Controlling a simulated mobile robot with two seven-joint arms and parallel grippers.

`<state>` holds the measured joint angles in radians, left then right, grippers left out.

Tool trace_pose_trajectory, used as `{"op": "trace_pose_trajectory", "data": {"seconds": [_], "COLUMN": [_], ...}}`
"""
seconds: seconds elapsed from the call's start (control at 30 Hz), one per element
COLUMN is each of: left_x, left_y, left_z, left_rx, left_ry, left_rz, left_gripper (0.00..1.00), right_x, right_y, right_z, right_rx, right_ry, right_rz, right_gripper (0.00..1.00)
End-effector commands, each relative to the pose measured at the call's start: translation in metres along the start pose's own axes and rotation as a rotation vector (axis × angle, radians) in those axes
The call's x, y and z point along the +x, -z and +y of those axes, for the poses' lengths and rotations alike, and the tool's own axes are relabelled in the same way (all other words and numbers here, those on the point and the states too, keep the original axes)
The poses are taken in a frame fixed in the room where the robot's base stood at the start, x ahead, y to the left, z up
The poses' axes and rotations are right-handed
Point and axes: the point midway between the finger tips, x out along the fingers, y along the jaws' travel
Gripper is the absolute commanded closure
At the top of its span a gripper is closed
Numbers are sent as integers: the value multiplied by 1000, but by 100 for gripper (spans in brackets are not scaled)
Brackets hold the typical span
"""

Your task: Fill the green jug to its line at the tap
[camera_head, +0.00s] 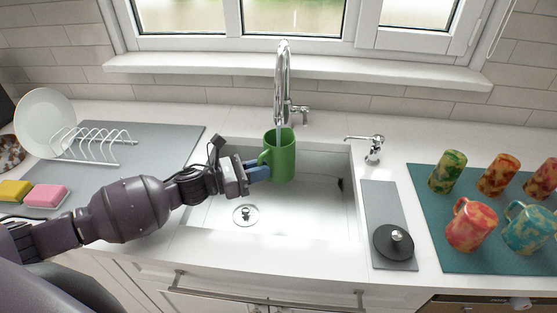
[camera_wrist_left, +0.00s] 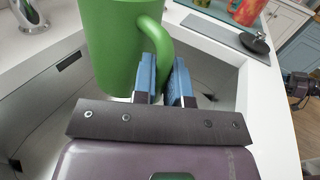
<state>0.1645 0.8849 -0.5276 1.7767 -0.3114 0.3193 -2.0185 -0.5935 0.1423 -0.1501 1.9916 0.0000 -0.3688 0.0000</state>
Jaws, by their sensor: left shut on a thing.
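The green jug (camera_head: 283,160) hangs upright over the sink, its mouth under the tap (camera_head: 283,75). A thin pale stream of water (camera_head: 279,117) runs from the spout into it. My left gripper (camera_head: 258,173) is shut on the jug's handle, on the left side of the jug. In the left wrist view the blue fingers (camera_wrist_left: 166,80) close on the handle of the jug (camera_wrist_left: 115,40). The water level and fill line inside are hidden. A dark part at the right edge looks like my right gripper (camera_wrist_left: 298,90); its jaws are too small to read.
The sink (camera_head: 305,220) lies below the jug. Right of it are a soap dispenser (camera_head: 374,148), a grey strip with a dark round lid (camera_head: 393,242), and a teal mat (camera_head: 425,190) with several mugs. Left are a dish rack (camera_head: 95,145) and sponges (camera_head: 45,196).

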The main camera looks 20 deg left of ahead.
Motion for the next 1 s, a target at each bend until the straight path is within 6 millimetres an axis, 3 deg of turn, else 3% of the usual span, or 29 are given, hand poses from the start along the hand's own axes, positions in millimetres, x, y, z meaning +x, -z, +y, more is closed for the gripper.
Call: {"op": "trace_pose_trajectory", "data": {"seconds": [0.3,0.73,1.0], "left_x": [-4,-74,-86], "left_y": [-1,-1,-1], "left_z": [-1,-15,-17], "left_rx": [0,0,2], "left_ry": [0,-1,1], "left_rz": [-1,0,-2], "left_gripper": [100,100,100], "right_x": [-1,-9,-8], "right_y": [2,0,2], "right_z": [0,2,2], "right_rx": [0,3,2], "right_ry": [0,-4,-3], "right_rz": [2,-14,-10], "right_gripper": [57,57,57]}}
